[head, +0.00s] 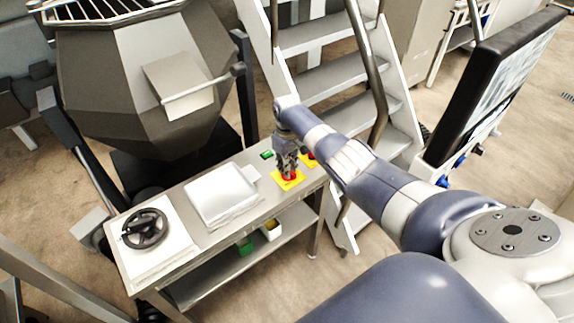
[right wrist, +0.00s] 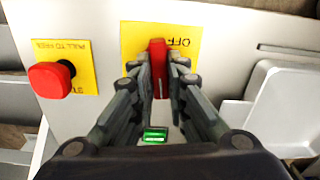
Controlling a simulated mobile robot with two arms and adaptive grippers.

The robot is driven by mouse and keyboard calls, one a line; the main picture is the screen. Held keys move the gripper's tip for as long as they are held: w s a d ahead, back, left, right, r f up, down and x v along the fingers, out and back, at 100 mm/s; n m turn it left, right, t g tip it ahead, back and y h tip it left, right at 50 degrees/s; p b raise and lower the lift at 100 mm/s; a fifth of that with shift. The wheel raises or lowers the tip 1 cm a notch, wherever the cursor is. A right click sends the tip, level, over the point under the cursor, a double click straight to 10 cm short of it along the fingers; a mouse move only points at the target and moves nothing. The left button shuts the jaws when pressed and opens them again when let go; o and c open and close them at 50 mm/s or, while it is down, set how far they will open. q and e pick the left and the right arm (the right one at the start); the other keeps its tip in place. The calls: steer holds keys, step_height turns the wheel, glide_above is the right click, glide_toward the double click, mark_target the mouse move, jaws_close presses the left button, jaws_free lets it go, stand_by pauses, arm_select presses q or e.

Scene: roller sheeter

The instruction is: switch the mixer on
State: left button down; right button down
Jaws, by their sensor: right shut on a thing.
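A red switch handle (right wrist: 157,62) stands on a yellow plate (right wrist: 187,42) with the word OFF showing in the right wrist view. In the head view the yellow plate (head: 287,184) lies on the right part of the grey bench top. My right gripper (head: 289,165) points down at it, shut on the red switch handle; its fingers (right wrist: 158,75) sit on both sides of the handle. The fingers hide part of the plate. A green rectangular light or button (right wrist: 155,135) shows nearby. A large grey faceted vessel (head: 130,85), perhaps the mixer, stands behind the bench. My left gripper is out of view.
A red mushroom button (right wrist: 50,78) on its own yellow plate is close beside the switch. A pale raised box (head: 222,193) and a black handwheel (head: 145,229) are on the bench. Metal stairs (head: 320,45) rise behind; a black-framed screen (head: 495,85) stands at right.

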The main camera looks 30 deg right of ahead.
steer(key=shift+w+r+m, duration=0.1)
steer(key=shift+m, duration=0.8)
steer(key=c, duration=1.6)
jaws_free()
step_height(320, 180, up, 12)
steer(key=shift+f, duration=0.1)
